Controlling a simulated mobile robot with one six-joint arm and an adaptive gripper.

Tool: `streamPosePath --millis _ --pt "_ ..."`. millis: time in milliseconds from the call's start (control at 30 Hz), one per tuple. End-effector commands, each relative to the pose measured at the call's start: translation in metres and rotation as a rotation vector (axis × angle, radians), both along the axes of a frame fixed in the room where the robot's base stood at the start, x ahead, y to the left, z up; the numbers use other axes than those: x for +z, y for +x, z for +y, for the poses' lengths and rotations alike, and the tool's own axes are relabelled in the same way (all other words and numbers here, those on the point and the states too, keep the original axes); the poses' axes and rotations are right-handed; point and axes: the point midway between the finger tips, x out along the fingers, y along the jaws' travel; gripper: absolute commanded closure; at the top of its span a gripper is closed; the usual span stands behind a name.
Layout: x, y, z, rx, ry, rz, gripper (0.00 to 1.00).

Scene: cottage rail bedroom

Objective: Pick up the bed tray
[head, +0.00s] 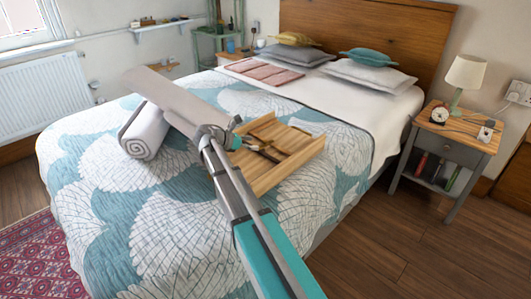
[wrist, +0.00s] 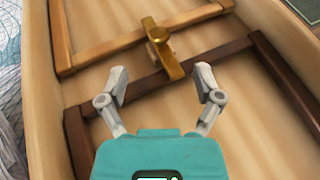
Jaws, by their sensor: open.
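The bed tray (head: 290,173) is a light wooden tray with raised sides, lying on the bed. In the wrist view its pale boards (wrist: 255,135) fill most of the picture, crossed by two brown wooden bars (wrist: 205,80) and a brass-coloured piece (wrist: 160,45) between them. My gripper (head: 264,150) is over the tray in the head view, partly hiding its left side. In the wrist view my gripper (wrist: 160,70) is open, with two grey fingers spread apart and the brass-coloured piece just ahead, between the fingertip lines. I cannot tell whether the fingers touch the tray.
The bed (head: 150,225) has a leaf-patterned quilt. A rolled grey towel (head: 150,135) lies left of the tray. Pillows (head: 370,75) and folded pink cloth (head: 260,68) lie towards the headboard. A nightstand (head: 450,150) with a lamp (head: 465,75) stands right, beside open floor.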

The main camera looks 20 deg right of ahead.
Motion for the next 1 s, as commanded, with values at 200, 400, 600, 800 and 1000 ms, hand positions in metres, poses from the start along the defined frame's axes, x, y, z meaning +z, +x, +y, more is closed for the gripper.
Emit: streamPosePath --millis 200,400,600,800,1000 --pt "0.000 0.000 0.000 0.000 0.000 0.000 0.16" --pt "-0.003 0.000 -0.008 -0.001 0.000 -0.001 0.16" --pt "-0.011 0.000 -0.029 -0.004 0.000 -0.001 0.16" --pt "-0.018 0.000 -0.046 -0.002 0.000 0.001 0.16" --pt "-0.018 -0.001 -0.050 -0.002 0.000 0.001 0.16"
